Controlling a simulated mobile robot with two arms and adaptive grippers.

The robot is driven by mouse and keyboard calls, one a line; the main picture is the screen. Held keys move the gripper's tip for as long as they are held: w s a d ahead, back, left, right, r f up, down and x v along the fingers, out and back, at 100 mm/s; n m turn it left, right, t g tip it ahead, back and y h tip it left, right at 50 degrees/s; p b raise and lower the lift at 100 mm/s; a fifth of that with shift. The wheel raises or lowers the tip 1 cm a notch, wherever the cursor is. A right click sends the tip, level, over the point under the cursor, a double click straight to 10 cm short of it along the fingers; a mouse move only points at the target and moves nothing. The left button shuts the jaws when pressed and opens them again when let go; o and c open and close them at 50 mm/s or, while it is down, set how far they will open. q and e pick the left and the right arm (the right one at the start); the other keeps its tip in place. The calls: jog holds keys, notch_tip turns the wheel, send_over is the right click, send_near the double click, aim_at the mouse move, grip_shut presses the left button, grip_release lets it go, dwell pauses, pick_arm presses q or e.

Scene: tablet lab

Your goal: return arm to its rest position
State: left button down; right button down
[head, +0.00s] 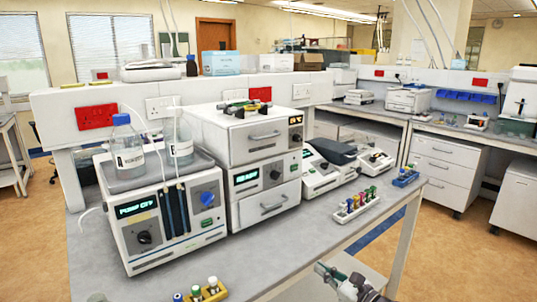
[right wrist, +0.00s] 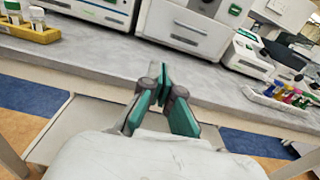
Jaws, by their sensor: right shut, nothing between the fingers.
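My right gripper (head: 326,272) shows at the bottom of the head view, in front of the bench's front edge. In the right wrist view the same gripper (right wrist: 164,84) has its green-padded fingers brought together at the tips, with nothing held between them. It points towards the grey bench top (right wrist: 120,42) and is apart from the devices on it. My left gripper is not in either view.
The bench (head: 300,236) carries a pump unit (head: 150,250) with bottles, stacked white devices (head: 262,190), a rack of coloured vials (head: 356,204) and a yellow vial rack (head: 205,291). A lower shelf (right wrist: 60,128) lies under the bench. Floor on the right is open.

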jog(key=s+d+f+n+g+h, duration=0.1)
jog(key=s+f+n+g+h, duration=0.15)
jog(key=f, duration=0.95)
jog(key=s+d+f+n+g+h, duration=0.1)
jog(key=s+d+f+n+h, duration=0.15)
jog(key=f, duration=0.95)
jog(key=s+d+f+n+g+h, duration=0.25)
jog(key=s+f+n, duration=0.45)
jog(key=s+f, duration=0.65)
jog(key=s+d+f+n+g+h, duration=0.1)
jog(key=s+f+n, duration=0.5)
jog(key=s, duration=0.6)
jog(key=s+d+f+n+g+h, duration=0.1)
jog(key=s+f+n+g, duration=0.2)
jog(key=s, duration=1)
jog(key=s+d+f+n+g+h, duration=0.1)
jog(key=s+f+n+g, duration=0.2)
jog(key=s+f+n, duration=0.6)
jog(key=s+f, duration=0.1)
jog(key=s, duration=0.3)
jog(key=shift+f+n, duration=0.2)
jog(key=shift+n, duration=0.1)
